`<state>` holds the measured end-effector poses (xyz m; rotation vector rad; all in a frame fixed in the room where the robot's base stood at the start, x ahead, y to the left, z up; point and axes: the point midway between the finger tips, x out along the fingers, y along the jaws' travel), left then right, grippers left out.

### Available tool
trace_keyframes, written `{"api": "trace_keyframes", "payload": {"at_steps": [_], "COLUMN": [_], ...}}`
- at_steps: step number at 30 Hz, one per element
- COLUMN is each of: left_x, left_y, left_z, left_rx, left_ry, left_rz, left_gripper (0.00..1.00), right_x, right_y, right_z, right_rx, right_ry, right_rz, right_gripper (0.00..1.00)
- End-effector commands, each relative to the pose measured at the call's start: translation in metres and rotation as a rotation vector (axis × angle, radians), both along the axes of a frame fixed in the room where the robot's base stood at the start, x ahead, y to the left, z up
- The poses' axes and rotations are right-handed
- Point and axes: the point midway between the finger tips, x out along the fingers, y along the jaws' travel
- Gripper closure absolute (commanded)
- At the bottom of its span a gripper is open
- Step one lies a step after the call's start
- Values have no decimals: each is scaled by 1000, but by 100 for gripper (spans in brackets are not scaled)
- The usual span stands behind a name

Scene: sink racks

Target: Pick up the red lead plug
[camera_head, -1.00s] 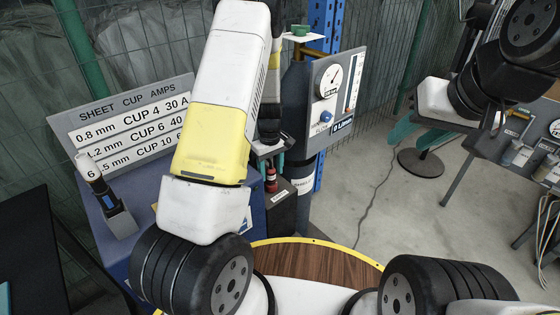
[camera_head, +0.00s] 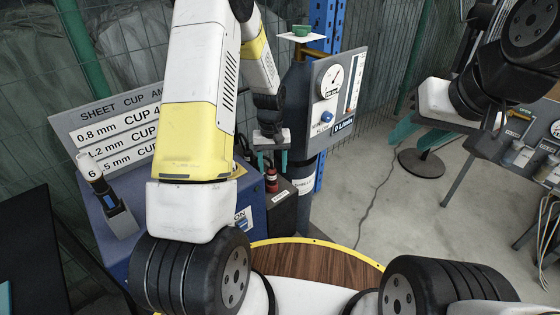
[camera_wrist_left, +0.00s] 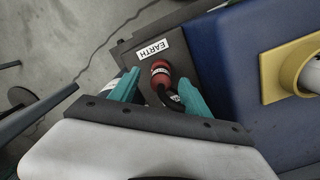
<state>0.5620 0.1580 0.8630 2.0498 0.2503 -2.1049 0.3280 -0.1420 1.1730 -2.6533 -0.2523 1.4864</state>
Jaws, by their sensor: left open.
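The red lead plug (camera_head: 271,181) stands on a dark box beside the blue cabinet, below my left gripper (camera_head: 272,160) in the head view. In the left wrist view the red plug (camera_wrist_left: 160,74) shows between the two teal fingers of my left gripper (camera_wrist_left: 158,82), next to a white EARTH label (camera_wrist_left: 153,49). A black lead runs from the plug. The left gripper is open and empty; whether a finger touches the plug cannot be told. My right gripper (camera_head: 416,134) has its teal fingers apart at the right, far from the plug.
The blue cabinet (camera_head: 190,240) carries a cup-amps sign (camera_head: 115,120) and a holder with a torch-like tool (camera_head: 105,198). A dark gas cylinder (camera_head: 297,90) and gauge panel (camera_head: 338,90) stand close behind the left gripper. A bench with tools (camera_head: 525,145) is at right.

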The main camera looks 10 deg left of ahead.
Motion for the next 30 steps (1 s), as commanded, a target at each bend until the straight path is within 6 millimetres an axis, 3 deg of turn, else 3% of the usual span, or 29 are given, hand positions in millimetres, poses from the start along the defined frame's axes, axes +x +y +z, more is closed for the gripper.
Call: {"api": "trace_keyframes", "payload": {"at_steps": [3,7,22,30], "left_x": [2,3,9,10], "left_y": [3,4,6,7], "left_z": [15,17,-48,-57], "left_rx": [7,16,16,17], "left_ry": [-18,-26,-23,-27], "left_rz": [-164,-245,-246,-244], "left_gripper": [45,45,45,45], "right_x": [0,0,0,0], "right_y": [0,0,0,0], "right_z": [0,0,0,0], "right_rx": [0,0,0,0], "right_ry": [0,0,0,0], "right_rz": [0,0,0,0], "right_gripper": [60,60,60,60]}}
